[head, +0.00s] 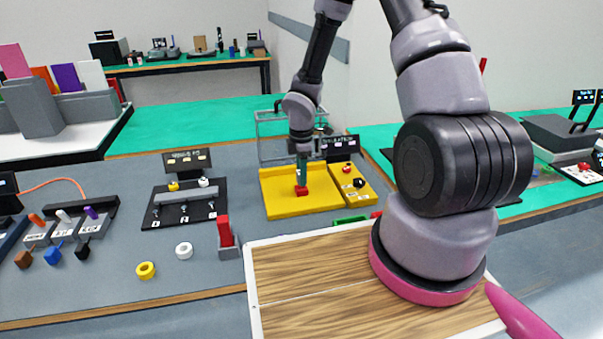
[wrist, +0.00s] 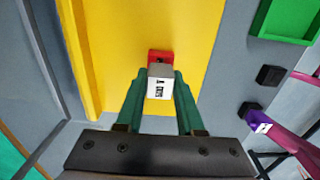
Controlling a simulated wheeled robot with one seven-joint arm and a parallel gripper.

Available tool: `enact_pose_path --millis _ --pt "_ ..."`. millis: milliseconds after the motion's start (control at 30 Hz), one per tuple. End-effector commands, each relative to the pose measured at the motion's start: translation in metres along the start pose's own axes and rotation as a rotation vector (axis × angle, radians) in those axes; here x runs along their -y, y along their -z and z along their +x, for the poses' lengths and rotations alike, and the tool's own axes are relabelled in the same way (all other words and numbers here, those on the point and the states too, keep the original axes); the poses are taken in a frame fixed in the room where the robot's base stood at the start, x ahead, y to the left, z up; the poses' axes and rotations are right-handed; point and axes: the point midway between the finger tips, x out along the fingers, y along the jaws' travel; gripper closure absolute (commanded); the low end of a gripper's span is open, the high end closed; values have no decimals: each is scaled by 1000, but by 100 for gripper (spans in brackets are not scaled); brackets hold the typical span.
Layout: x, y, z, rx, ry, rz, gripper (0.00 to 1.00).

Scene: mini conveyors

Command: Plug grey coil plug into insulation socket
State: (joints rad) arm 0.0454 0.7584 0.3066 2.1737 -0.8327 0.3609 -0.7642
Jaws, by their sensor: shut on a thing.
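My gripper (wrist: 160,88) has green fingers shut on a small grey block with a white label, the grey coil plug (wrist: 160,72). In the wrist view, the plug's far end meets or overlaps a red part (wrist: 160,56) on the yellow tray; I cannot tell whether it is seated in it. In the head view, my gripper (head: 302,170) points down above the red part (head: 301,190) in the yellow tray (head: 280,206). The sign behind appears to read "INSULATION" (head: 340,147). The plug cannot be made out clearly in the head view.
A yellow panel with knobs (head: 353,187) stands right of the tray. A green bin (wrist: 290,18) and a dark block (wrist: 271,75) lie to the right in the wrist view. A grey block with a red upright (head: 227,238) stands left of the wooden board (head: 320,262).

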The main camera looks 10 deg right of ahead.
Motion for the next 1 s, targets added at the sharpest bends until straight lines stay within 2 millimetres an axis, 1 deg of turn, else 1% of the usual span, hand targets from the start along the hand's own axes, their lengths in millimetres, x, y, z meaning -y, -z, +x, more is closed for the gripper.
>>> enact_pose_path --millis 767,800,867,900,1000 --pt "0 0 20 0 0 0 100" --pt "0 0 20 0 -1 0 56" --pt "0 0 19 0 -1 0 33" --pt "0 0 19 0 -1 0 28" --pt "0 0 19 0 -1 0 28"
